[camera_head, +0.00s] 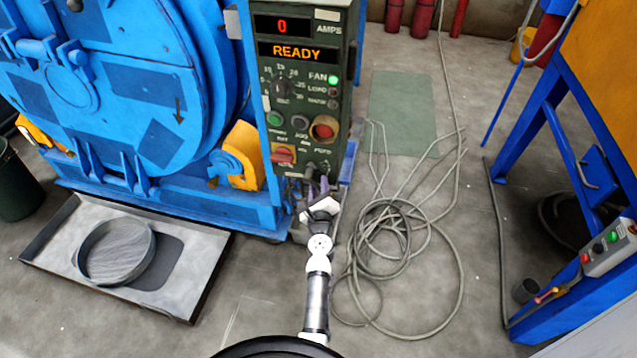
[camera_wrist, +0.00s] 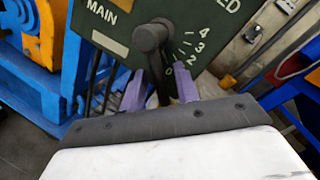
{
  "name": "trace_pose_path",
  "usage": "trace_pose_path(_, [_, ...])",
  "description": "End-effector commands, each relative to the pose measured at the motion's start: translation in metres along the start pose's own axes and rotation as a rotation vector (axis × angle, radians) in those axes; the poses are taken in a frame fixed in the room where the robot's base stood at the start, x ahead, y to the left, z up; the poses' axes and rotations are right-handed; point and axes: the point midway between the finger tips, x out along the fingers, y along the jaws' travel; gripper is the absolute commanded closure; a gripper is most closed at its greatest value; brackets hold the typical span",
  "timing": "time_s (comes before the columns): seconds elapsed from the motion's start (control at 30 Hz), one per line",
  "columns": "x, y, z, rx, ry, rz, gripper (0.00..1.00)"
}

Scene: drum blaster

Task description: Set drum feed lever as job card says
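The feed lever (camera_wrist: 151,40) is a dark grey handle on a green panel (camera_wrist: 115,28), beside a white scale marked up to 4. In the wrist view it points down near the 0 mark. My gripper (camera_wrist: 160,92) has two purple fingers standing apart, one on each side of the lever's lower part. I see no clear grip on it; whether a finger touches it is hard to tell. In the head view my gripper (camera_head: 312,188) is at the bottom of the green control panel (camera_head: 297,165). No readable job card shows.
The panel display (camera_head: 290,52) reads READY, with 0 amps above. A red MAIN switch (camera_head: 284,155) sits left of the lever. The blue blaster drum (camera_head: 110,90) stands left. Coiled cable (camera_head: 400,235) lies on the floor. A blue frame (camera_head: 545,130) stands right.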

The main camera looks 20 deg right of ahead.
Motion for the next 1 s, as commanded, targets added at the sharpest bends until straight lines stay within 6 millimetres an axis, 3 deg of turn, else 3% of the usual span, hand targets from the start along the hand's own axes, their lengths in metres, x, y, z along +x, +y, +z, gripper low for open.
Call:
trace_pose_path(0.17, [-0.0001, 0.0001, 0.0, 0.0, 0.0, 0.0, 0.69])
trace_pose_path(0.4, [0.0, 0.0001, 0.0001, 0.0, 0.0, 0.0, 0.99])
trace_pose_path(1.0, [0.0041, -0.0093, -0.0057, -0.03, 0.006, 0.004, 1.0])
